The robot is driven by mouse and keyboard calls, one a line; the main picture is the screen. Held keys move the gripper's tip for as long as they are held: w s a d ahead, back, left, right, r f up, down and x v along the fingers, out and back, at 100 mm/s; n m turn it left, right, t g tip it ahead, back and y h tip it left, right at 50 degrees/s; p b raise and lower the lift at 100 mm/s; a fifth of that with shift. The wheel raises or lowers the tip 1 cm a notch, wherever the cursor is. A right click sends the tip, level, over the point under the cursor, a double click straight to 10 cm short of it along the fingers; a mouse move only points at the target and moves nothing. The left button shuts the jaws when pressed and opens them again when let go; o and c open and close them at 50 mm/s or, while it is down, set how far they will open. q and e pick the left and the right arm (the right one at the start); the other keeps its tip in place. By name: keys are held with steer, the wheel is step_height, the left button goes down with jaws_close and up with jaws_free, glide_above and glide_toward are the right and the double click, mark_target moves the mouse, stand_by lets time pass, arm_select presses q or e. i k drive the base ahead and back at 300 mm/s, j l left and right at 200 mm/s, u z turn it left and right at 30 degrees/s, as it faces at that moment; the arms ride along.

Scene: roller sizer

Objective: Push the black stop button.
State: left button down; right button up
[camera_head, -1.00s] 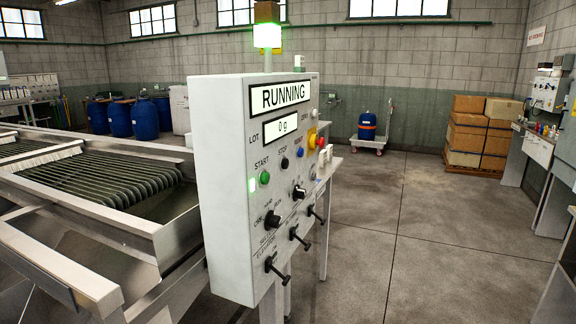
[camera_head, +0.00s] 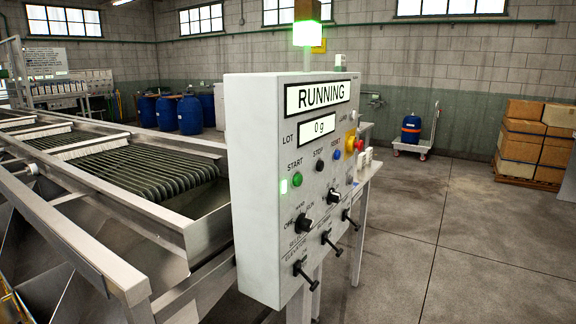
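The black stop button (camera_head: 319,166) is a small round button under the label STOP on the front of a light grey control box (camera_head: 255,190). The green start button (camera_head: 297,180) is to its left and a blue button (camera_head: 337,155) to its right. The upper display (camera_head: 317,96) reads RUNNING and the lower display (camera_head: 316,130) reads 0 g. A green lamp (camera_head: 306,34) is lit on top of the box. Neither of my grippers is in view.
A roller machine (camera_head: 130,175) with metal rails stands left of the box. Black selector knobs and levers (camera_head: 304,274) stick out from the lower panel. The concrete floor (camera_head: 460,240) to the right is open. Blue barrels (camera_head: 190,115) and stacked boxes (camera_head: 535,140) stand further back.

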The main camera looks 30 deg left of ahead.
mark_target(319, 167)
steer(key=i+l+u, duration=0.1)
steer(key=l, duration=0.25)
steer(key=i+l+u, duration=0.1)
steer(key=i+l, duration=0.15)
steer(key=i+l+u, duration=0.1)
steer(key=l, duration=0.3)
steer(key=i+l+u, duration=0.1)
steer(key=l, duration=0.3)
steer(key=i+l+u, duration=0.1)
steer(key=l, duration=0.25)
steer(key=i+l+u, duration=0.1)
steer(key=l, duration=0.3)
steer(key=i, duration=0.1)
